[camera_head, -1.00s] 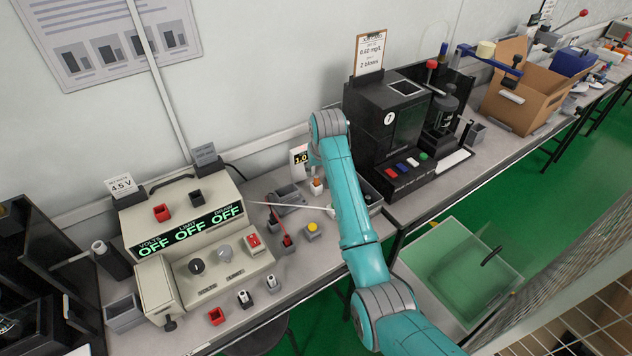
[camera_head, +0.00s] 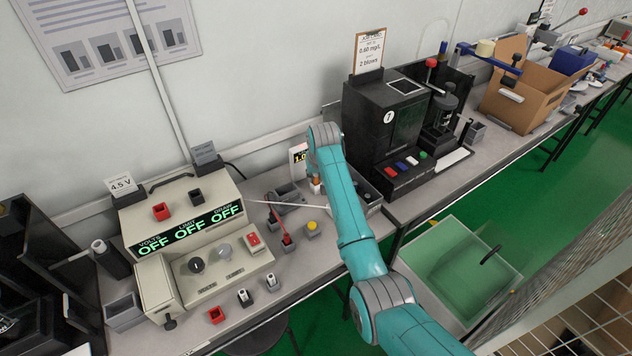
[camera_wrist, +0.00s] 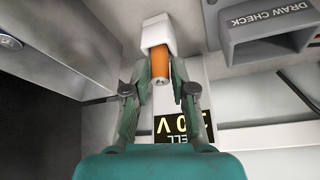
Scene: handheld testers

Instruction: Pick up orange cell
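The orange cell (camera_wrist: 160,68) stands in a white holder (camera_wrist: 157,33) in the wrist view, with its metal end towards the camera. My gripper (camera_wrist: 162,76) has one finger on each side of the cell, with narrow gaps; it looks open around it, and no firm contact shows. In the head view the orange cell (camera_head: 315,186) is a small spot beside my arm, partly hidden. My gripper is hidden behind my arm there.
A display card (camera_wrist: 183,126) lies close by the fingers. A grey "DRAW CHECK" block (camera_wrist: 265,30) is at right and a grey metal wall (camera_wrist: 60,60) at left. The beige power unit (camera_head: 190,225) and black machine (camera_head: 385,130) flank the spot in the head view.

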